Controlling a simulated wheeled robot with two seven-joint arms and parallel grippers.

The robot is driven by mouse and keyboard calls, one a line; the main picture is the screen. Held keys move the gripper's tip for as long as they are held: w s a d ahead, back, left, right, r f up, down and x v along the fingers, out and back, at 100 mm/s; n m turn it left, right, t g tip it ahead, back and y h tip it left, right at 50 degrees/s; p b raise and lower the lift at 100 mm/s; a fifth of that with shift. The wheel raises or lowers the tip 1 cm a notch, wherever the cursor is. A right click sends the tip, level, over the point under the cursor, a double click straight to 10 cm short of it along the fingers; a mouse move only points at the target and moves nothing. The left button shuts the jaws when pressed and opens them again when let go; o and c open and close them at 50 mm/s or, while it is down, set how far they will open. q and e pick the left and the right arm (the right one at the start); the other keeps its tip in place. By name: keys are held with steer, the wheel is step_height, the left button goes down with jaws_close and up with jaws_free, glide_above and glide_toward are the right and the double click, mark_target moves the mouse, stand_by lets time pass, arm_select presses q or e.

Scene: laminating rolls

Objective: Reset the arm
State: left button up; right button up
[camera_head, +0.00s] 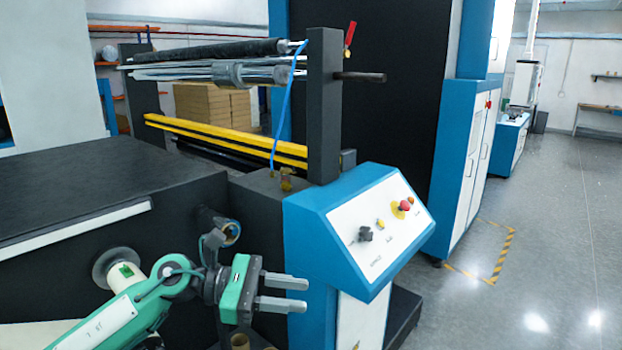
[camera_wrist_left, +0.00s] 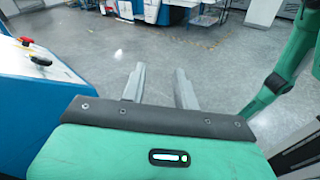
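My left gripper (camera_head: 304,295) reaches in from the lower left of the head view, in front of the blue control console (camera_head: 315,235). Its two grey fingers point right, stand apart and have nothing between them. The left wrist view shows the same fingers (camera_wrist_left: 158,75) spread and empty, with bare floor beyond. The console's sloped white panel (camera_head: 375,245) carries a red button (camera_head: 405,205) and knobs. My right gripper does not show; a green arm part of mine is at the right of the wrist view.
A dark machine bed (camera_head: 100,190) is at the left. A roller frame (camera_head: 325,110) with a yellow bar (camera_head: 225,137) stands behind the console. Tall blue and white cabinets (camera_head: 470,150) are beyond. The grey floor (camera_head: 555,240) at the right is clear, with yellow-black floor tape (camera_head: 503,255).

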arm_select(q)
steer(key=w+a+f+n+t+y, duration=0.1)
steer(key=a+n+t+y, duration=0.15)
steer(key=n+t, duration=1)
steer(key=w+a+f+n+t+y, duration=0.2)
steer(key=n+t, duration=0.5)
steer(key=n, duration=1.1)
steer(key=s+a+f+n+g+y, duration=0.35)
steer(key=a+f+n+y, duration=0.25)
steer(key=f+n, duration=0.25)
steer(key=s+a+f+n+g+y, duration=0.2)
steer(key=s+a+f+n+y, duration=0.3)
steer(key=f+n, duration=0.4)
steer(key=s+a+f+n+g, duration=0.25)
steer(key=s+f+g, duration=0.35)
steer(key=s, duration=0.4)
steer(key=s+a+f+n+g, duration=0.2)
steer(key=s+f+n+g, duration=0.2)
steer(key=s+f, duration=0.55)
step_height(320, 180, down, 29)
steer(key=s+g, duration=0.2)
steer(key=s+a+f+y, duration=0.1)
steer(key=s+a+f, duration=0.1)
steer(key=s+f, duration=1.7)
steer(key=shift+s+a+f+g, duration=0.2)
steer(key=shift+a+f+g, duration=0.2)
steer(key=shift+f, duration=0.15)
